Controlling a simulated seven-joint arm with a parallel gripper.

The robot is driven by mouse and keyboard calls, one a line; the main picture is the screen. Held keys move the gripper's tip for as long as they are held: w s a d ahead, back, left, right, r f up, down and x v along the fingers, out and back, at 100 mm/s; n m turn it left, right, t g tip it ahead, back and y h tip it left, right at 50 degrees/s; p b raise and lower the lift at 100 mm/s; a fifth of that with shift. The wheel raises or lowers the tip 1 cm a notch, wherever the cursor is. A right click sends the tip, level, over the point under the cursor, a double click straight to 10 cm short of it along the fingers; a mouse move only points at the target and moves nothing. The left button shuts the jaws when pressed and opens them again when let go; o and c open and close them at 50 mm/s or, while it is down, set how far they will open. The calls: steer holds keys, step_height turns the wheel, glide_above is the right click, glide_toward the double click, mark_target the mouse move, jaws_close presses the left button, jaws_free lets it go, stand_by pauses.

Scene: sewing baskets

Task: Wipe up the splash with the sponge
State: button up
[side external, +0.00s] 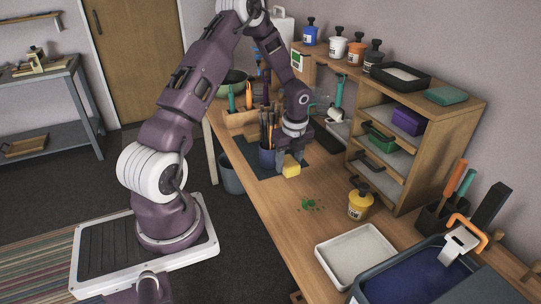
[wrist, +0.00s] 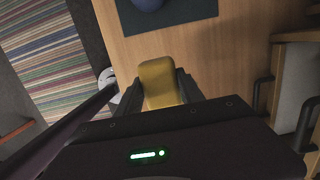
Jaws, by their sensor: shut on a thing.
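A yellow sponge (side external: 291,165) is held between the fingers of my gripper (side external: 293,152), which points down over the wooden bench. In the wrist view the sponge (wrist: 160,82) shows between the two dark fingers of my gripper (wrist: 160,92). Its lower end seems close to the bench top, but I cannot tell whether it touches. A green splash (side external: 309,203) of small blotches lies on the bench, nearer the camera than the sponge and a little to its right. The splash does not show in the wrist view.
A yellow jar (side external: 359,204) stands right of the splash. A white tray (side external: 355,253) and a blue-filled basin (side external: 415,275) lie nearer the camera. A blue pot of brushes (side external: 267,157) stands on a dark mat (side external: 262,170) just left of my gripper. Wooden shelves (side external: 400,185) line the back.

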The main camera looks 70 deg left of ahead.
glide_above(304, 196)
steer(key=f, duration=0.1)
steer(key=shift+s+d+f, duration=0.1)
steer(key=shift+s+f, duration=0.1)
steer(key=shift+f, duration=1.05)
steer(key=shift+s+d+f, duration=0.1)
steer(key=shift+s+f, duration=0.05)
steer(key=shift+f, duration=1.1)
steer(key=shift+s+d+f, duration=0.1)
steer(key=shift+s+f, duration=0.1)
steer(key=shift+f, duration=1.05)
steer(key=shift+w+d, duration=0.1)
steer(key=shift+d, duration=0.15)
steer(key=shift+c, duration=0.5)
steer(key=shift+d+f, duration=0.25)
steer(key=shift+d, duration=2.75)
steer(key=shift+a, duration=3.4)
steer(key=shift+w+d, duration=0.1)
steer(key=shift+w, duration=0.3)
steer(key=shift+w+d, duration=0.1)
steer(key=shift+d, duration=3.25)
steer(key=shift+a, duration=3.45)
step_height(304, 196, up, 8)
steer(key=shift+d, duration=0.1)
